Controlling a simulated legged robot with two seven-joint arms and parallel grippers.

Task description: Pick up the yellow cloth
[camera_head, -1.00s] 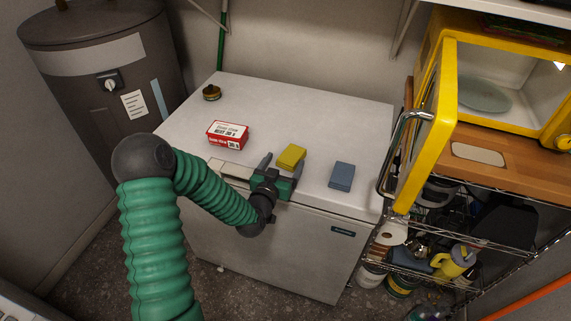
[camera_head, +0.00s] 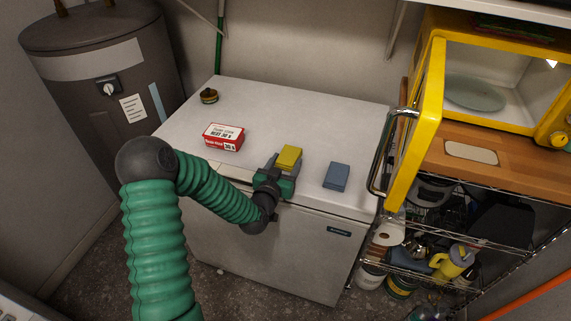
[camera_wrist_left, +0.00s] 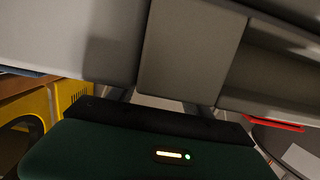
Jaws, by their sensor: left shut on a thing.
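The yellow cloth (camera_head: 289,156) is a small folded block on the white freezer top, near its front edge. My left gripper (camera_head: 283,163) is shut on the yellow cloth, with its fingers on the cloth's sides. I cannot tell whether the cloth is touching the freezer top or just above it. In the left wrist view my gripper's dark green body fills the lower part, and the cloth cannot be made out. My right gripper is not in view.
A blue folded block (camera_head: 337,176) lies right of the cloth. A red and white box (camera_head: 224,137) and a small round tin (camera_head: 209,96) stand to the left on the freezer (camera_head: 290,110). A yellow microwave (camera_head: 432,130) with its door open stands on the shelf at right.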

